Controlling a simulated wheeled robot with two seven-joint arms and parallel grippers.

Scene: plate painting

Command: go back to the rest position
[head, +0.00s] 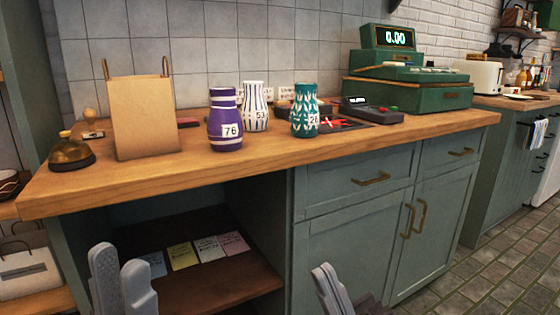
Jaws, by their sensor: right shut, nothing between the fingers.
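My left gripper (120,260) is at the bottom left of the head view, in front of the open shelf under the counter. Its two grey fingers stand apart with nothing seen between them. My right gripper (326,275) is at the bottom middle, in front of the green cabinet door. Its fingers are together and hold nothing. Both grippers appear lower than the countertop, and the lower parts of both are cut off by the frame edge.
The wooden counter (270,162) bears a brass bell (72,152), a paper bag (145,118), a purple vase (226,115), a striped vase (255,100), a teal vase (304,105), a card terminal (370,110) and a green cash register (410,92). Colored notes lie on the lower shelf (215,280).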

